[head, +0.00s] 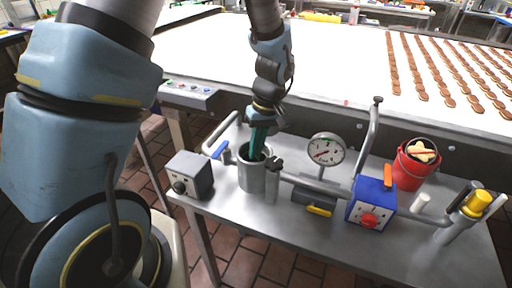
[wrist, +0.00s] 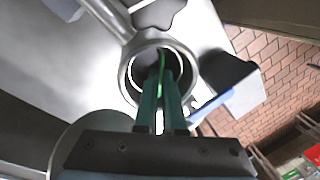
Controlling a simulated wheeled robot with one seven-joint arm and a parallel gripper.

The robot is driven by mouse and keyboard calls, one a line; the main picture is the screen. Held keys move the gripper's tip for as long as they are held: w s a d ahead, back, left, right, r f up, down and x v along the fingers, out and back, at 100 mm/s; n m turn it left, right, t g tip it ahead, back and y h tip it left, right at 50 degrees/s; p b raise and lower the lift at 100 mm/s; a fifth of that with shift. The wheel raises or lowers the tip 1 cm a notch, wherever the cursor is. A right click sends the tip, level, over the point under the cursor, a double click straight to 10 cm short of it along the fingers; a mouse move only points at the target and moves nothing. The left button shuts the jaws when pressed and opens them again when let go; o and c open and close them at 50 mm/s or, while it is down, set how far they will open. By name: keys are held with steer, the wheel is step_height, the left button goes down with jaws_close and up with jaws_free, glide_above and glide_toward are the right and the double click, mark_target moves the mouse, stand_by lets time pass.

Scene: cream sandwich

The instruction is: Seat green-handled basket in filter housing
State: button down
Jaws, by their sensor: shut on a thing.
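The filter housing (head: 250,180) is an open-topped steel cylinder on the metal bench in the head view. Its round rim (wrist: 126,78) shows in the wrist view. My gripper (head: 256,152) points down into the housing mouth, its teal fingers partly below the rim. In the wrist view my gripper (wrist: 161,82) is shut on the basket's thin green handle (wrist: 162,62), which shows between the fingers inside the rim. The basket body is mostly hidden by the fingers and the dark housing interior, so I cannot tell how deep or level it sits.
A blue lever (head: 219,150) and a grey box (head: 189,176) stand left of the housing. A black-knobbed clamp (head: 273,165) stands close on its right. Further right are a pressure gauge (head: 326,150), a blue box (head: 371,202) and a red bucket (head: 407,172).

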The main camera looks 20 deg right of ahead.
mark_target(264, 157)
steer(key=shift+f, duration=0.15)
steer(key=c, duration=1)
jaws_free()
step_height(264, 157, up, 12)
steer(key=d+b, duration=0.2)
steer(key=b, duration=0.1)
steer(key=a+f, duration=0.1)
steer(key=a, duration=0.8)
steer(key=w+a+f+m+t+h, duration=0.1)
steer(key=a, duration=0.8)
steer(key=a+f+h, duration=0.1)
steer(key=a, duration=0.8)
steer(key=shift+w+a+f+m+t, duration=0.15)
steer(key=shift+a+f+m+t, duration=0.15)
steer(key=shift+a, duration=0.05)
